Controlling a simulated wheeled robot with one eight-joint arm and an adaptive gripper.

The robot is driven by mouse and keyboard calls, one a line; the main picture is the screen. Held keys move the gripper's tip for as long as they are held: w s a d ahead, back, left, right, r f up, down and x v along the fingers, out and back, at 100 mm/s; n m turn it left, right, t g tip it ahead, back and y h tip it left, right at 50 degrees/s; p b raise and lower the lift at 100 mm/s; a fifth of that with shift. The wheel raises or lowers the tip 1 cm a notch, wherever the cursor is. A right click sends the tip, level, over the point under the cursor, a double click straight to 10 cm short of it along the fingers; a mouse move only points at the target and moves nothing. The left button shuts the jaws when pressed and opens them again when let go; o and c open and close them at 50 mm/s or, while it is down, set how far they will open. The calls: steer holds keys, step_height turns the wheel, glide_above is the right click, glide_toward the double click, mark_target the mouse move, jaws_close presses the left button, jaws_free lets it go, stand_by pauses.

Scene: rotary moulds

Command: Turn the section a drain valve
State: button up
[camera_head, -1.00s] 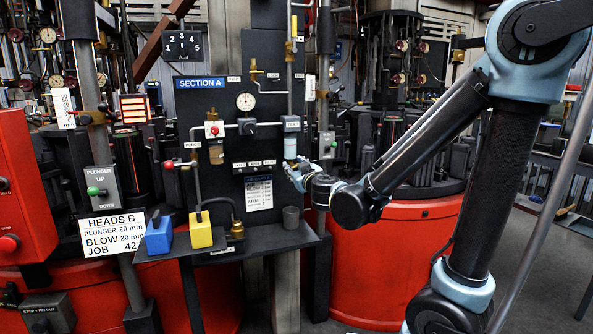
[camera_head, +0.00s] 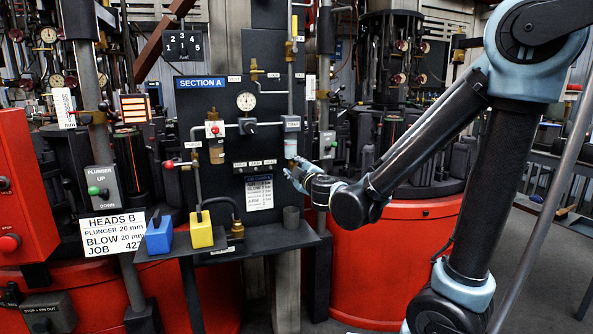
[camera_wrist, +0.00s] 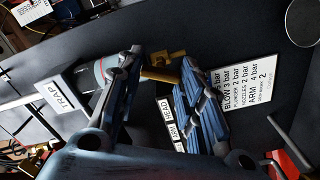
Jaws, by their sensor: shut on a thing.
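The section A panel (camera_head: 225,105) is a dark upright board with a blue sign. Its trap (camera_head: 291,141) is a clear-and-grey bowl at the right side, labelled TRAP in the wrist view (camera_wrist: 100,70). The brass drain valve (camera_wrist: 160,75) sits at the bowl's end, with its yellowish lever between my fingers. My gripper (camera_head: 293,168) is just below the trap in the head view. In the wrist view my gripper (camera_wrist: 158,72) is shut on the valve lever. The fingers hide part of the valve, and its exact angle is hard to tell.
A gauge (camera_head: 246,101) and pipes are on the panel. A shelf below it holds a blue block (camera_head: 159,236), a yellow block (camera_head: 201,231) and a dark cup (camera_head: 291,218). A red round machine base (camera_head: 385,265) stands behind my arm. A pressure card (camera_wrist: 245,97) is near the fingers.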

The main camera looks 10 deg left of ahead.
steer(key=shift+d, duration=0.1)
stand_by(0.3)
steer(key=o, duration=1.1)
steer(key=shift+c, duration=0.2)
steer(key=shift+s, duration=0.1)
steer(key=v, duration=1.1)
steer(key=shift+s+d, duration=0.15)
steer(key=shift+s, duration=0.1)
steer(key=shift+f, duration=0.1)
